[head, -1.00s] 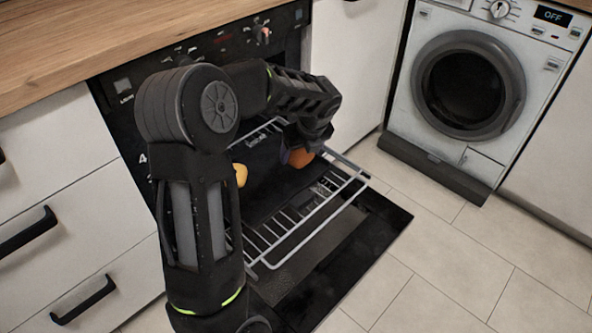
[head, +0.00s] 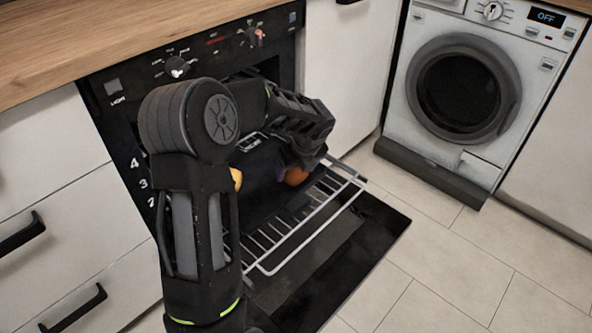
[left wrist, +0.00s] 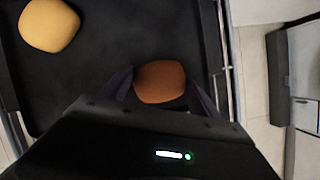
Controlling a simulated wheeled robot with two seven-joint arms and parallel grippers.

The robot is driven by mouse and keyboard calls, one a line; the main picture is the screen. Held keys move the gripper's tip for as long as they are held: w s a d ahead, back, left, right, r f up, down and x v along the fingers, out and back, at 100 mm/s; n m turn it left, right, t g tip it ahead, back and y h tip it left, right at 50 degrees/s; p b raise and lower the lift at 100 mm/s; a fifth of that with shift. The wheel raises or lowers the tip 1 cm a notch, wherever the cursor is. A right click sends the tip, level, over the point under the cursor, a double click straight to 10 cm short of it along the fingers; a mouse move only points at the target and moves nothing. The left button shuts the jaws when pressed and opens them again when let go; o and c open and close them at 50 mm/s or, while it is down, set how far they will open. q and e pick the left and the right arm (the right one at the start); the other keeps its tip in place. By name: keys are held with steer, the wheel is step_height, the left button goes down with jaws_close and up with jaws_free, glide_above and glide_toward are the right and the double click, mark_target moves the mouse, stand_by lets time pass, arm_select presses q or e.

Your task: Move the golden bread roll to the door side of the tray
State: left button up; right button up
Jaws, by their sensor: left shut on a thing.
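Two rolls show at the dark tray (head: 262,180), which is on the oven's pulled-out rack. A golden-yellow roll (head: 236,179) sits at the tray's left, partly hidden by my arm; the left wrist view shows it whole (left wrist: 48,26), apart from my gripper. My left gripper (head: 292,173) is shut on an orange-brown roll (head: 297,177). In the left wrist view this roll (left wrist: 160,82) is between the two dark fingers, near the tray's edge (left wrist: 212,45). I cannot tell whether it touches the tray. My right gripper is not in view.
The wire rack (head: 300,238) sticks out above the lowered oven door (head: 375,232). A washing machine (head: 463,90) stands at the right. White drawers (head: 60,225) are at the left, under a wooden worktop (head: 140,35). The tiled floor is clear.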

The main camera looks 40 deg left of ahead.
arm_select(q)
steer(key=shift+f, duration=0.15)
steer(key=o, duration=1.4)
steer(key=shift+c, duration=0.2)
steer(key=p+v, duration=0.4)
steer(key=v, duration=0.8)
